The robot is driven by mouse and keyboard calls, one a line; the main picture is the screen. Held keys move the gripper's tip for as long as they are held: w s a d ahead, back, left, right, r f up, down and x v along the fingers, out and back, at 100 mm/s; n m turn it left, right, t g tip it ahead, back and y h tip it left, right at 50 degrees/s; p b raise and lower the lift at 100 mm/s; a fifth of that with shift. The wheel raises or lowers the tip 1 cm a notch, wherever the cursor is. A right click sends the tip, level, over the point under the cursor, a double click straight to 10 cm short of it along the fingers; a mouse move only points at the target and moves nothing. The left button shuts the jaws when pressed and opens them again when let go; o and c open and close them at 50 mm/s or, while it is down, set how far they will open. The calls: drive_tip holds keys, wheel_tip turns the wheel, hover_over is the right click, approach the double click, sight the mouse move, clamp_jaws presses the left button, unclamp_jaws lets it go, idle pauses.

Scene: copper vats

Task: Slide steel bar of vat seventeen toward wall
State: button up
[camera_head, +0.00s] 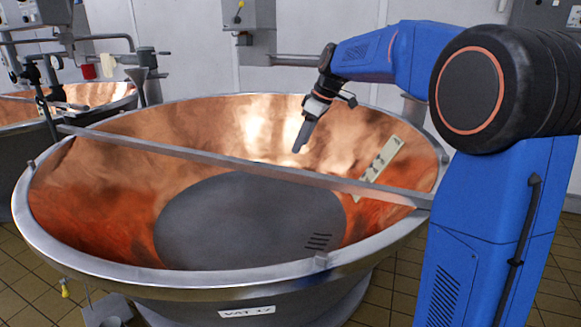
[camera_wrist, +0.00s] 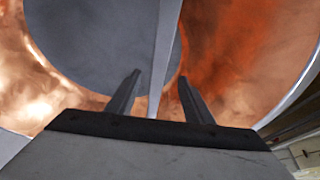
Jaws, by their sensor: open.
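The steel bar (camera_head: 240,164) lies across the top of the copper vat (camera_head: 200,272), which carries a label reading VAT 17 (camera_head: 246,312). The bar runs from the left rim to the right rim. My gripper (camera_head: 300,148) is over the vat's bowl, on the wall side of the bar, pointing down. In the wrist view the bar (camera_wrist: 166,50) runs down the picture between the two open fingers of my gripper (camera_wrist: 158,88). The fingers look apart from the bar, and its depth between them is hard to tell.
A second copper vat (camera_head: 85,95) stands at the left with pipes and a tap above it. The white wall (camera_head: 190,50) with a grey box (camera_head: 248,14) and a pipe is behind. A pale strip with fittings (camera_head: 380,165) shows at the bowl's right side.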

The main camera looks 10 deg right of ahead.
sight(289, 169)
drive_tip(key=x, duration=1)
drive_tip(key=shift+a+f, duration=0.15)
drive_tip(key=shift+f, duration=0.1)
drive_tip(key=shift+w, duration=0.1)
clamp_jaws()
